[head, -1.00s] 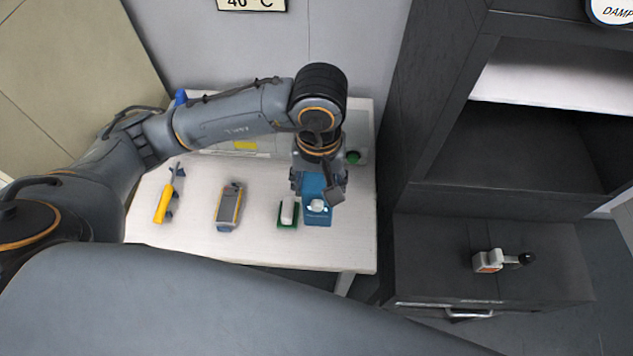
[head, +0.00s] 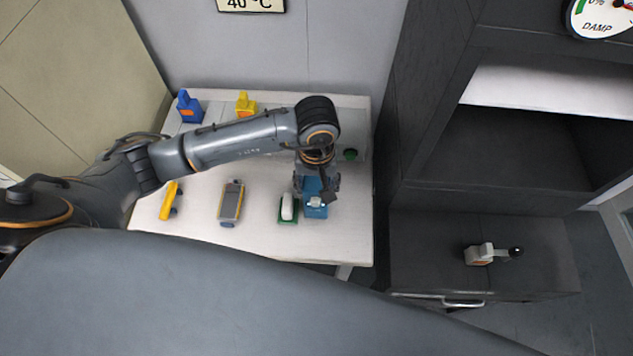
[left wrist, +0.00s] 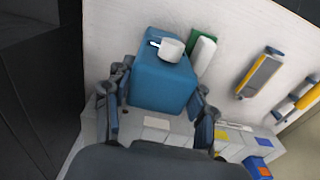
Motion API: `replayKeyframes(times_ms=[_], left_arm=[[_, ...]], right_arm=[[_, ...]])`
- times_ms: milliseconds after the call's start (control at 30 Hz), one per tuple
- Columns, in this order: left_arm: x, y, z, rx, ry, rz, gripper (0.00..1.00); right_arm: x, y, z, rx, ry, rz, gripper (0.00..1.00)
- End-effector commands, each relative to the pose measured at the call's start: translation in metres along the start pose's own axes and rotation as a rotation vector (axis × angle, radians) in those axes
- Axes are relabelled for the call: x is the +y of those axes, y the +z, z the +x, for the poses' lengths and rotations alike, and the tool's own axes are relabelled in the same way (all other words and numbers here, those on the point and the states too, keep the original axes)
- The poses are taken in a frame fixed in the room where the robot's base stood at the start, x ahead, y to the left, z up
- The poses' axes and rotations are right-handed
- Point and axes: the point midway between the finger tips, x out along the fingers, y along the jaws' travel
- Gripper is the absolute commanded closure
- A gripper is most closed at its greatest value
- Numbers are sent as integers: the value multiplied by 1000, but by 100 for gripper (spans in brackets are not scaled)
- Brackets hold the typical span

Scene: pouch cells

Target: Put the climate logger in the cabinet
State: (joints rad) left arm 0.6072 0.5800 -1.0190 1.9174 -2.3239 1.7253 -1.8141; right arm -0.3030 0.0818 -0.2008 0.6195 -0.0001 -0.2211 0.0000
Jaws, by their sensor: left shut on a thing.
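A blue box with a white round cap (head: 316,211), which may be the climate logger, is at the right part of the white table. It fills the middle of the left wrist view (left wrist: 160,85). My left gripper (head: 317,186) is shut on it, with fingers on both sides; I cannot tell whether the box touches the table. The dark cabinet (head: 430,150) stands to the right, with an open compartment (head: 530,145) under a pale shelf (head: 540,92). My right gripper is not in view.
Beside the box on the table (head: 255,245) are a white item on a green base (head: 288,208), a grey-yellow device (head: 231,202) and a yellow tool (head: 167,202). Blue (head: 188,107) and yellow (head: 245,104) blocks stand behind. A lever device (head: 480,254) sits on the low dark unit (head: 430,235).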

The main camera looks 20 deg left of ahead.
Motion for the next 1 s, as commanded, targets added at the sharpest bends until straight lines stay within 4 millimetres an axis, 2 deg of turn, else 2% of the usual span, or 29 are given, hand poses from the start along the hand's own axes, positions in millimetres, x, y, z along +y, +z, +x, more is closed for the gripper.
replayKeyframes(times_ms=[67, 100, 200, 500, 633, 667, 767, 1000], left_arm=[[0, 0, 3, 1, 0, 0, 99], [0, 0, 3, 0, -1, 0, 42], [0, 0, 2, -1, -1, 0, 22], [0, 0, 2, -1, -1, 0, 22], [0, 0, -3, -1, 0, -1, 22], [0, -1, -4, 2, 1, 0, 22], [0, -2, -19, 5, 2, 1, 22], [0, -2, -72, 7, 2, 2, 22]], right_arm=[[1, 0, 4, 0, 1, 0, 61], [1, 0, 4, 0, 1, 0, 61], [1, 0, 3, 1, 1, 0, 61], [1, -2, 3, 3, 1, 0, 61], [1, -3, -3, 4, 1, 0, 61], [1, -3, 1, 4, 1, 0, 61], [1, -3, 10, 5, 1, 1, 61], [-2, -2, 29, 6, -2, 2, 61]])
